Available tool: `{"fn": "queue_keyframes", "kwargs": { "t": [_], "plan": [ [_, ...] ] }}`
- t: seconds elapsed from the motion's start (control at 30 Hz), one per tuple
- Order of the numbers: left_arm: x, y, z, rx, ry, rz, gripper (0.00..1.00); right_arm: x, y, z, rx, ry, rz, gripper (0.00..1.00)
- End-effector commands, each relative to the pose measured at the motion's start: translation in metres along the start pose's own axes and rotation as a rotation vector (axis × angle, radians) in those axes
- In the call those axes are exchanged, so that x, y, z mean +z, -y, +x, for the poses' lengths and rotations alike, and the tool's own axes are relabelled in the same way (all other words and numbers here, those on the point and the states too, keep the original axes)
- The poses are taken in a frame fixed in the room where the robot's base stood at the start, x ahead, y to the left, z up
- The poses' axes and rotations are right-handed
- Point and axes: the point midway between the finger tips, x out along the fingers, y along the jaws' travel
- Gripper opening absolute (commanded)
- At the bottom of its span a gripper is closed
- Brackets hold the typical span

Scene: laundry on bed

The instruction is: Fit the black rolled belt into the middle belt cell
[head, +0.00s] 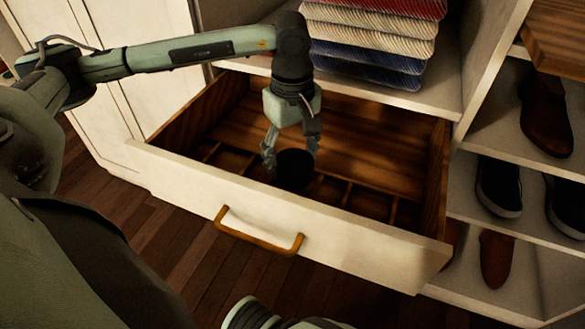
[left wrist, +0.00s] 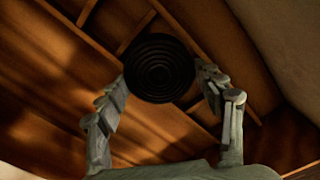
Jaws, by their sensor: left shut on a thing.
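The black rolled belt (head: 295,172) is a dark round coil. It is held between the fingers of my left gripper (head: 291,156), inside the open drawer's outline. In the left wrist view the belt (left wrist: 159,68) shows its concentric rings between the fingertips of that gripper (left wrist: 162,82). A row of small wooden cells lies along the drawer's front, with thin dividers (head: 347,194) between them. The belt covers part of this row near its middle and overlaps dividers in the wrist view. How high it is above the cell floor cannot be told. My right gripper is not in view.
The drawer's white front (head: 180,175) has a wooden handle (head: 258,232). Folded striped cloths (head: 370,45) sit on the shelf above and behind the drawer. Shoes (head: 497,185) stand on shelves at the right. The drawer's rear wooden floor (head: 375,160) is bare.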

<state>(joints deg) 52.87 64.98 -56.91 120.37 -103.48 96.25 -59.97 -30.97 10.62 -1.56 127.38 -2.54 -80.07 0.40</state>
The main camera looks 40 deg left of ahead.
Motion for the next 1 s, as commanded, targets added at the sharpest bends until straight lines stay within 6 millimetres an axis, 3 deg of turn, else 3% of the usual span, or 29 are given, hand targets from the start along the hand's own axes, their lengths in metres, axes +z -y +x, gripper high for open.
{"fn": "queue_keyframes", "kwargs": {
  "t": [0.3,0.73,0.77,0.9,1.0],
  "plan": [
    [0.0,0.0,0.037,0.0,0.001,-0.001,0.34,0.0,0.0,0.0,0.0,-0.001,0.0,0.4],
    [0.0,0.0,0.04,0.002,0.0,0.0,0.34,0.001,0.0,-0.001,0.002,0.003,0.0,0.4],
    [0.0,0.0,0.04,0.001,0.0,0.0,0.68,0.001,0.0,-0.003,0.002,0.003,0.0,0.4],
    [0.0,0.0,0.04,0.001,0.0,0.0,0.86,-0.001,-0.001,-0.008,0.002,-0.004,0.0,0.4],
    [0.0,0.0,0.039,0.001,0.0,0.0,0.88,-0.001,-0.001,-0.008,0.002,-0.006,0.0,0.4]
  ]
}}
